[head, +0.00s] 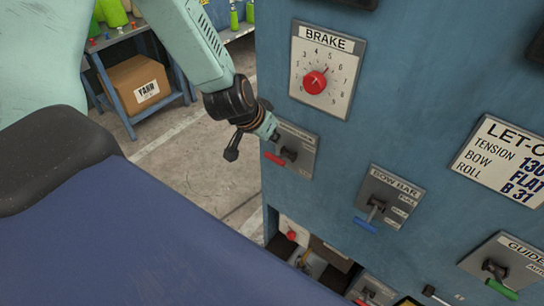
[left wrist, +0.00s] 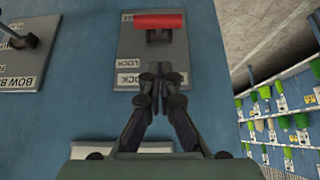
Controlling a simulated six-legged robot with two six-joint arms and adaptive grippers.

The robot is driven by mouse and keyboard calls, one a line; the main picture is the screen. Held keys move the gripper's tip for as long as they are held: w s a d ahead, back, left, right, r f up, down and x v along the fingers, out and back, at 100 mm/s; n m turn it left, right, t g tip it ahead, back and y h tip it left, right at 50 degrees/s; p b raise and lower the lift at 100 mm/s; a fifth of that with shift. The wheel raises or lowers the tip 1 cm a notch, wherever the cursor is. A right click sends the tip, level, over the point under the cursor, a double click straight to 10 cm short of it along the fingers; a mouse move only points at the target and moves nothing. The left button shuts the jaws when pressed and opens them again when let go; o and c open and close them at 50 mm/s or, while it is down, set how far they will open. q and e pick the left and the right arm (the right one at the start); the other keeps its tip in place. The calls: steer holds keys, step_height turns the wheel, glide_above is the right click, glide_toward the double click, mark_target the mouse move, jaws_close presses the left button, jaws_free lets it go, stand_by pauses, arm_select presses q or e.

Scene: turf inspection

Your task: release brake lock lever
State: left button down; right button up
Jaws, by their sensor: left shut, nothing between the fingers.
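The brake lock lever has a red handle (head: 275,159) on a grey plate (head: 307,142), set in the blue panel below the BRAKE dial (head: 315,83). In the left wrist view the red handle (left wrist: 158,20) lies across the top of the plate (left wrist: 128,50), with LOCK lettering near the plate's lower edge. My left gripper (head: 273,134) is at the plate's upper left in the head view and hides part of its label. Its fingertips (left wrist: 161,70) are together and empty, on the LOCK side, apart from the red handle in the picture. My right gripper is not seen.
A BOW BAR lever with a blue handle (head: 366,225) and a GUIDE lever with a green handle (head: 502,289) sit lower right on the panel. A LET-OFF board (head: 500,165) is at right. A bench with a cardboard box (head: 138,85) stands behind, with open floor before it.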

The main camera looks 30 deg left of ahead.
mark_target(271, 154)
arm_select(q)
steer(key=f, duration=0.2)
steer(key=f+b, duration=0.1)
steer(key=shift+d+f, duration=0.25)
steer(key=shift+f, duration=0.1)
steer(key=shift+a+f, duration=0.2)
steer(key=shift+f, duration=0.4)
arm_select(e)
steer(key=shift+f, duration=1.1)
arm_select(q)
steer(key=shift+s+d+b, duration=0.1)
steer(key=shift+d+b, duration=0.1)
steer(key=shift+b, duration=0.15)
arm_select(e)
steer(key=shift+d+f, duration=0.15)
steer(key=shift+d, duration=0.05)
arm_select(q)
steer(key=shift+s+a+f+t+b, duration=0.2)
steer(key=shift+s+f+t+b, duration=0.1)
steer(key=shift+b, duration=0.3)
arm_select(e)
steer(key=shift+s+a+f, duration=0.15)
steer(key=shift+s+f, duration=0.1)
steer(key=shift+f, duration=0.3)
